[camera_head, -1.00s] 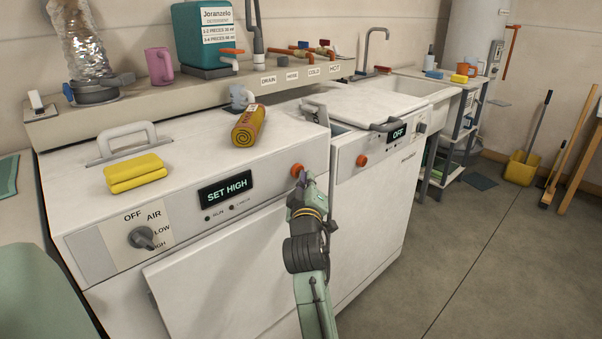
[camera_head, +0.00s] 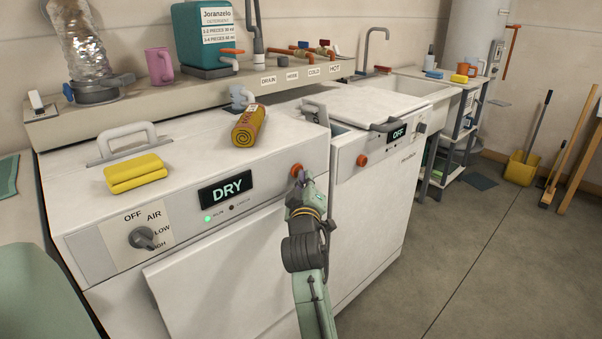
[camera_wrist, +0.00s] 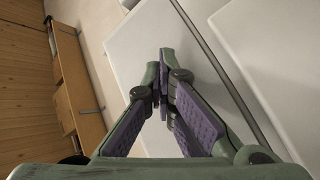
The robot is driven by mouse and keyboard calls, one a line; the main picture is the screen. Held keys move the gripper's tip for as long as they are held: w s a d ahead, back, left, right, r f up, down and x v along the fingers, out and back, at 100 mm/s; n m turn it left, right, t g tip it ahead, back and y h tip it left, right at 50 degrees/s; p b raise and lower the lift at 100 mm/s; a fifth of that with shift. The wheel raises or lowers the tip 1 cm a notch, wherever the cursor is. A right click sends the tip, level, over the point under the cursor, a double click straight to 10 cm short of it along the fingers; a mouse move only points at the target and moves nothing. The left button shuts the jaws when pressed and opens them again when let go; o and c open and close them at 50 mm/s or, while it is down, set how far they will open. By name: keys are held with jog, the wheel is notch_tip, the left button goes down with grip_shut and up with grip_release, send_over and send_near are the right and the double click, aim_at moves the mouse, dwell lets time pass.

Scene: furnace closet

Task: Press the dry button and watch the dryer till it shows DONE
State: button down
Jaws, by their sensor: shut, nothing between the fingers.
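The dryer (camera_head: 90,210) is the white machine at the left in the head view. Its display (camera_head: 226,188) reads DRY, and a green light (camera_head: 208,218) is lit below it. An orange-red button (camera_head: 297,169) sits at the right end of its panel. My gripper (camera_head: 300,180) is shut and empty, with its tips at the button; whether they touch it I cannot tell. The dial (camera_head: 143,238) at the left of the panel is marked OFF, AIR, LOW and a partly hidden HIGH. In the wrist view the fingers (camera_wrist: 164,60) meet at their tips.
A second white machine (camera_head: 375,190) with display OFF stands to the right. A folded yellow cloth (camera_head: 136,173) and a rolled yellow towel (camera_head: 249,126) lie on the dryer. A shelf with hoses and taps runs behind.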

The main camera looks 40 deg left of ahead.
jog(key=shift+s+d, duration=0.15)
jog(key=shift+d, duration=0.95)
jog(key=shift+s+d+p, duration=0.2)
jog(key=shift+d+p, duration=0.25)
jog(key=shift+d, duration=2.05)
